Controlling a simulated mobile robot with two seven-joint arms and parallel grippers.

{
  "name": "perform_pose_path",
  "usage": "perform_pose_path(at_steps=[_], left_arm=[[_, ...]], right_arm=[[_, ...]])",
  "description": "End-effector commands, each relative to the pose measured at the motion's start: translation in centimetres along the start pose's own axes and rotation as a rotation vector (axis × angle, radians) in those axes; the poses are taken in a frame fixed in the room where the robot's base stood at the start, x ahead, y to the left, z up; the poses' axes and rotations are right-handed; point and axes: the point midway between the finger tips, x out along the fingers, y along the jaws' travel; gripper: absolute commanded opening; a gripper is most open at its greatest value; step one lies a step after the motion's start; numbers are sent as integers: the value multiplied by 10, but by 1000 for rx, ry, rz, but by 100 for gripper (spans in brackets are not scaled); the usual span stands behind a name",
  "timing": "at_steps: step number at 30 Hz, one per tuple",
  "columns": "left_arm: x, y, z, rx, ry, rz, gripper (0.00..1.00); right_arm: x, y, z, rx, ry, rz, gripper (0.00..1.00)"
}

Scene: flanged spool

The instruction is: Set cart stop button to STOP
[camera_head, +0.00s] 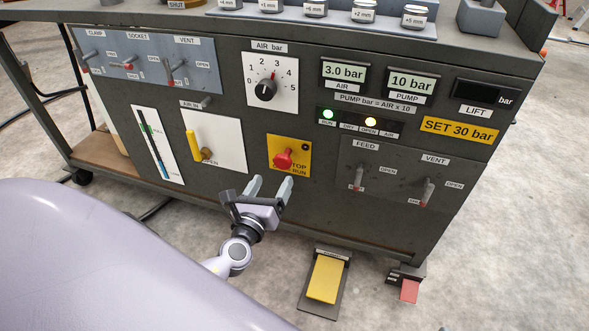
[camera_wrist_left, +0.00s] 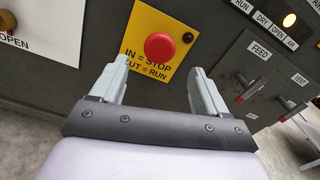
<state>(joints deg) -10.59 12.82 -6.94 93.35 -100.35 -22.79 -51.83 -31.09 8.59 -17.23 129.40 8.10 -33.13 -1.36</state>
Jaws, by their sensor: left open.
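The cart stop button is a red mushroom button (camera_head: 283,158) on a yellow plate (camera_head: 302,146) on the front panel of the dark grey cart. In the left wrist view the red button (camera_wrist_left: 159,46) sits above the gap between my fingers, and its yellow plate (camera_wrist_left: 178,18) reads "IN = STOP" and "OUT = RUN". I cannot tell whether the button is in or out. My left gripper (camera_head: 270,187) is open and empty, just below and in front of the button, with its fingers pointing toward the panel. In the left wrist view the gripper (camera_wrist_left: 162,85) shows both fingers apart. My right gripper is not in view.
A yellow-handled valve (camera_head: 194,145) is left of the button. FEED (camera_head: 357,178) and VENT (camera_head: 428,190) levers are to its right. The AIR dial (camera_head: 266,90) is above. A yellow pedal (camera_head: 325,279) and a red pedal (camera_head: 409,291) are on the floor. A green RUN lamp (camera_head: 328,114) is lit.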

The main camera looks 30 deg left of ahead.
Motion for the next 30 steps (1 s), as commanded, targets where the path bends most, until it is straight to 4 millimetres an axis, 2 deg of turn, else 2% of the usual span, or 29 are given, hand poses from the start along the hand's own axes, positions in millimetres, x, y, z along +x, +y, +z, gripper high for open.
perform_pose_path(at_steps=[15,21,28,29,30], left_arm=[[60,0,0,-2,-1,1,75],[69,0,0,-2,0,0,75],[70,0,0,-3,1,0,75],[70,0,0,-3,1,0,72],[70,0,0,-3,1,0,59]], right_arm=[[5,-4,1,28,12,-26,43],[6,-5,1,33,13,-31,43],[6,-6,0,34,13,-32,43],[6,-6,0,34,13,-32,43],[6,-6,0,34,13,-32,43]])
